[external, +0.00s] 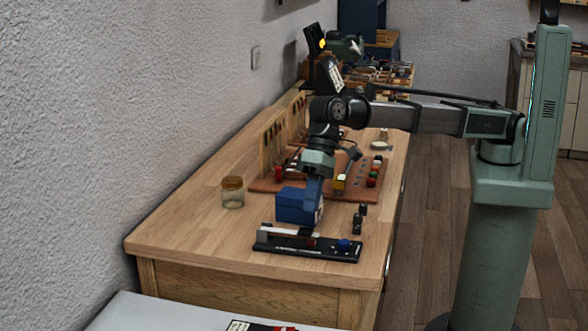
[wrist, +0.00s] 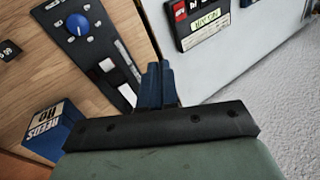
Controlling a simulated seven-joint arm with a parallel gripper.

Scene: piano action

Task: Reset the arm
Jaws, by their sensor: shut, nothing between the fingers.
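My gripper (external: 314,208) points down over the near part of the wooden workbench, just above and behind the piano action model. In the wrist view its blue fingers (wrist: 156,82) are together with nothing between them. The action model (external: 325,252) is a black base with a white key, a red piece and a blue knob.
A blue reeds box (external: 293,206) stands close to my gripper, also in the wrist view (wrist: 45,130). A lidded glass jar (external: 232,194) is left. A small black item (external: 359,218) is right. Bare wood (external: 180,230) is at front left.

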